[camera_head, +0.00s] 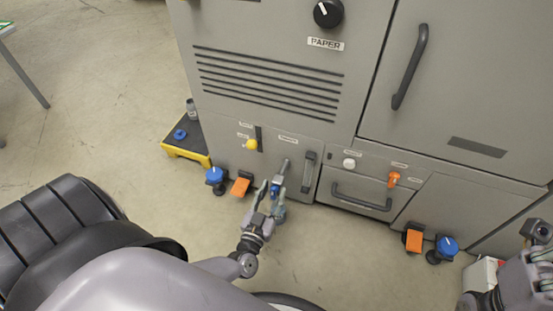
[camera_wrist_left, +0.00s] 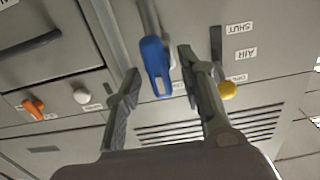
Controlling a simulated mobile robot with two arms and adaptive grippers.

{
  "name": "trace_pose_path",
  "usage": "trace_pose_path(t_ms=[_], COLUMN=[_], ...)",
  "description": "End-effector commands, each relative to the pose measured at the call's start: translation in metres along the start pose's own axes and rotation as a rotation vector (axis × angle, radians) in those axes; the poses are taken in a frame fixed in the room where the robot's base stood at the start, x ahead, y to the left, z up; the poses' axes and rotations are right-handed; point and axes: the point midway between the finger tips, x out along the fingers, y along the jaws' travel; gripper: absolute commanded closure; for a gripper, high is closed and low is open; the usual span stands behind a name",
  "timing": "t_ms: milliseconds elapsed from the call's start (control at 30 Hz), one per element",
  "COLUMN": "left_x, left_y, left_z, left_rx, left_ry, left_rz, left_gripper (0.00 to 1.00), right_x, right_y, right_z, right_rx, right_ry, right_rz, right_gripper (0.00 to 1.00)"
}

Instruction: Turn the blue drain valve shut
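The blue drain valve handle (camera_head: 276,188) is at the end of a grey pipe low on the grey machine's front. In the left wrist view the blue handle (camera_wrist_left: 155,66) hangs between the two fingers of my left gripper (camera_wrist_left: 158,85). The fingers are spread, with gaps to the handle; whether either touches it is not clear. In the head view my left gripper (camera_head: 268,200) partly covers the handle. My right gripper (camera_head: 537,240) is partly in view at the right edge, away from the valve; its fingers cannot be made out.
A yellow knob (camera_head: 251,145) by a slot and a dark upright handle (camera_head: 309,171) flank the valve. A drawer handle (camera_head: 361,197), orange knob (camera_head: 393,179), blue-topped feet (camera_head: 215,175) and orange pedals (camera_head: 240,187) are nearby. A yellow-edged step (camera_head: 187,153) stands left. Floor in front is open.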

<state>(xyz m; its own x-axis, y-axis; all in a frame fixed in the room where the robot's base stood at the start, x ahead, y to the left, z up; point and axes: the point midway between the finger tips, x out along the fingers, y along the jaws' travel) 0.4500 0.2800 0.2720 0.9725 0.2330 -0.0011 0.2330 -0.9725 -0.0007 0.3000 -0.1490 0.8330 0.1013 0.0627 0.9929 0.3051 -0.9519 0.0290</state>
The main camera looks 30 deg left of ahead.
Motion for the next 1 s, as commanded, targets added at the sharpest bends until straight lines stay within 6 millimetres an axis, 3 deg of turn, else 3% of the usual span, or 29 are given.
trace_pose_path(t_ms=[300,867,1000], left_x=[0.0003,0.0003,0.0003], left_y=[0.0001,0.0002,0.0003], left_z=[-0.0003,-0.0002,-0.0001], left_rx=[0.0,-0.001,-0.001], left_ry=[0.0,0.0,0.0], left_rz=[-0.001,0.0,0.0], left_gripper=[0.63,1.0,1.0], right_x=[0.0022,0.0015,0.0008], right_y=[0.0003,0.0004,0.0004], right_z=[-0.0014,-0.001,-0.0007], right_rx=[-0.001,-0.001,-0.001], right_ry=[0.008,0.004,0.001], right_rz=[0.001,0.002,0.002], right_gripper=[1.0,1.0,1.0])
